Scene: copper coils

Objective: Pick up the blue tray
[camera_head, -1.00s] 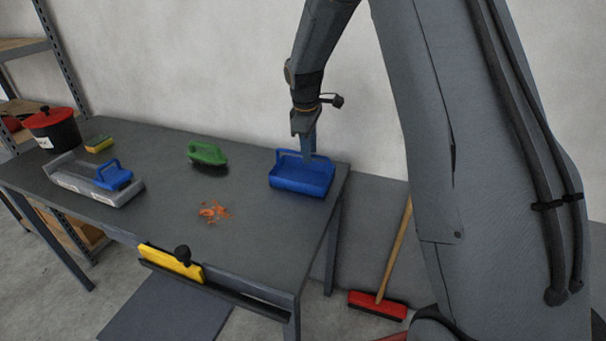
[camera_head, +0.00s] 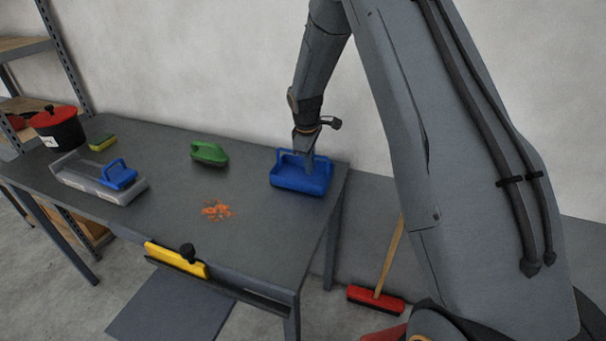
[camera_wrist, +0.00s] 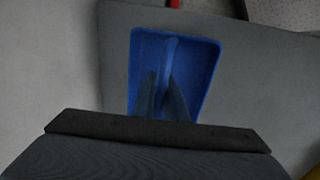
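The blue tray (camera_head: 300,183) sits on the grey table near its right end, with a raised handle along its back. In the wrist view, the tray (camera_wrist: 200,75) lies ahead of my gripper (camera_wrist: 161,82), and its handle (camera_wrist: 170,52) runs between the two fingers. The fingers stand apart, one on each side of the handle, with no clear contact visible. In the head view, my gripper (camera_head: 309,168) reaches down into the tray from above, and its fingertips are partly hidden against the blue.
A wall stands close behind.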

